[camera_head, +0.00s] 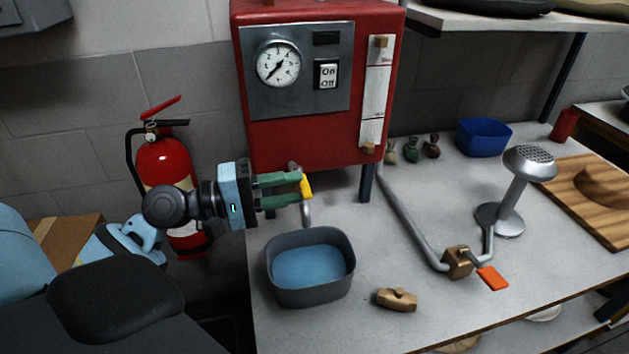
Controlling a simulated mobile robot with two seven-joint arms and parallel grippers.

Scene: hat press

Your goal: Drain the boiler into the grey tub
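The grey tub (312,293) stands on the table below the pipe, with a blue, water-like surface inside. My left gripper (301,187) has its green fingers apart, with the tips at the yellow handle. Whether they touch it is unclear. My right gripper is out of view.
A red extinguisher (165,165) stands left of the table. A wooden block (397,299) lies right of the tub. A pipe with a brass valve and orange handle (492,278) leads to a steam head (528,163). A blue bowl (484,138) stands behind.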

